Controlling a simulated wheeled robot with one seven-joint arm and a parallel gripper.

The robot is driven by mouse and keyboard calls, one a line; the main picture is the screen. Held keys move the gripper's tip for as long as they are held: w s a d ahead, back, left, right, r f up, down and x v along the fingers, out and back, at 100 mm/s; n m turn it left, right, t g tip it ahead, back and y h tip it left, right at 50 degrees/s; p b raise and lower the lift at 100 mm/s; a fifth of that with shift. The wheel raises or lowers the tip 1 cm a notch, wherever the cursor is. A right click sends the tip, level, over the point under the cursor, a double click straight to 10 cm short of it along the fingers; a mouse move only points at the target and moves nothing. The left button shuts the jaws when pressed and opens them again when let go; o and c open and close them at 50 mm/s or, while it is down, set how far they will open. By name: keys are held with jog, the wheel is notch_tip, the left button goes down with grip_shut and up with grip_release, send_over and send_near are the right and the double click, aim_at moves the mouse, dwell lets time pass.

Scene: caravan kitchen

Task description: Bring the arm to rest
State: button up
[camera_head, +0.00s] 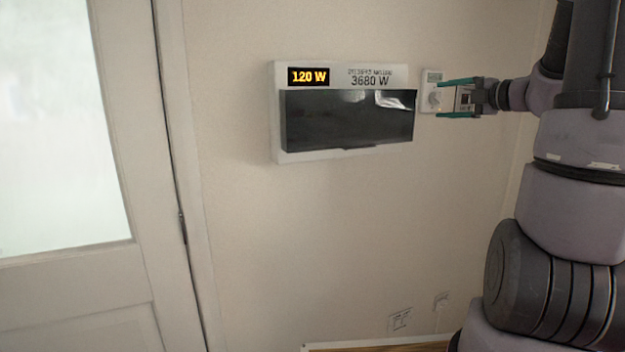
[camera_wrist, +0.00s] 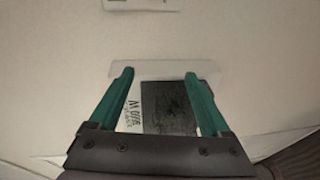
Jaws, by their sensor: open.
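My gripper (camera_head: 447,98) is at the upper right in the head view, at the end of my arm, which fills the right side. Its two green fingers are apart and point left, in front of the wall thermostat (camera_head: 432,92). I cannot tell whether they touch it. In the wrist view my gripper (camera_wrist: 161,75) is open with nothing held between the fingers. Beyond the fingers a white panel with a dark cover (camera_wrist: 168,106) shows, with partly readable lettering.
A white wall box (camera_head: 277,115) with a dark cover and displays reading 120 W and 3680 W hangs left of my gripper. A door (camera_head: 125,275) with a frosted pane stands at the left. Sockets (camera_head: 399,320) sit low on the wall. The wall between is bare.

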jog(key=s+a+f+n+g, duration=0.2)
jog(key=s+a+n+g, duration=0.5)
jog(key=s+a+n, duration=1.15)
jog(key=s+d+n+h, duration=0.2)
jog(key=n+h, duration=0.1)
jog(key=n, duration=0.9)
jog(key=s+d+n+h, duration=0.2)
jog(key=s+n+h, duration=0.1)
jog(key=n, duration=1)
jog(key=shift+s+d+f+h, duration=0.3)
jog(key=shift+s+d, duration=0.05)
jog(key=shift+d, duration=0.05)
jog(key=shift+n, duration=0.25)
